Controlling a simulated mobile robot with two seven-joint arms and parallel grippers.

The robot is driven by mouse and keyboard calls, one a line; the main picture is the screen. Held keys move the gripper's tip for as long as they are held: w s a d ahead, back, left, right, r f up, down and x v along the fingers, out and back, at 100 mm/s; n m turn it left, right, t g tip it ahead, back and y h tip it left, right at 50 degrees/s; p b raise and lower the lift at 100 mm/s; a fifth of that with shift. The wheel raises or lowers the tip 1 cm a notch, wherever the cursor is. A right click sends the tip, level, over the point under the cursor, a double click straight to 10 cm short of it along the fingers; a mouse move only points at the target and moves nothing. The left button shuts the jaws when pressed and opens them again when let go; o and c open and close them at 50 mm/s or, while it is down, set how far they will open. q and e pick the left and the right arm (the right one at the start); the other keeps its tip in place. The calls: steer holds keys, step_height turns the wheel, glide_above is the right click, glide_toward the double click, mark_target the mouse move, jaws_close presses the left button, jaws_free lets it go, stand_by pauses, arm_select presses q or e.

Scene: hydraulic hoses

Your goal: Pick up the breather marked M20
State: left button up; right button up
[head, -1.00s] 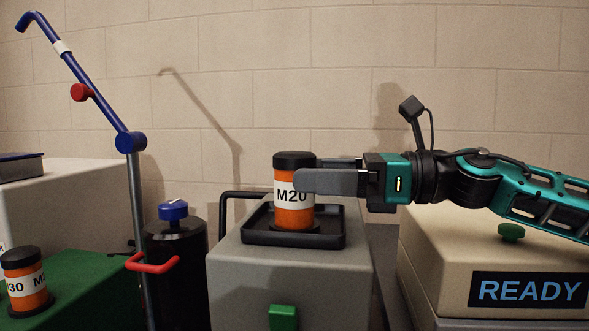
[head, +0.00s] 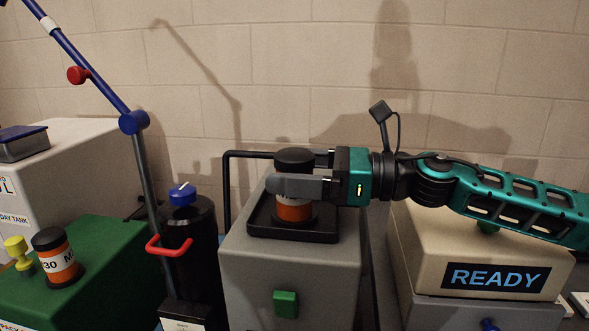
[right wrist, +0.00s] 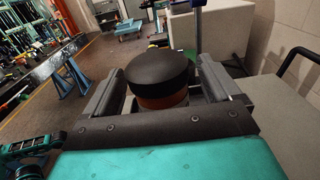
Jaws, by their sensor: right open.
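The orange breather (head: 294,213) with a black cap stands upright in a black tray (head: 262,234) on a grey box. My right gripper (head: 282,172) reaches in from the right, level, with its jaws open. One finger passes in front of the breather and covers its label; the other is behind it and mostly hidden by the cap. In the right wrist view the breather's black cap (right wrist: 158,72) sits between the two fingers, with space showing beside it. My left gripper is not in view.
Another orange breather (head: 57,262), its label partly reading 30, stands on a green box (head: 110,270) at the left. A beige READY box (head: 420,245) is at the right, under my arm.

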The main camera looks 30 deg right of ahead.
steer(key=c, duration=1.2)
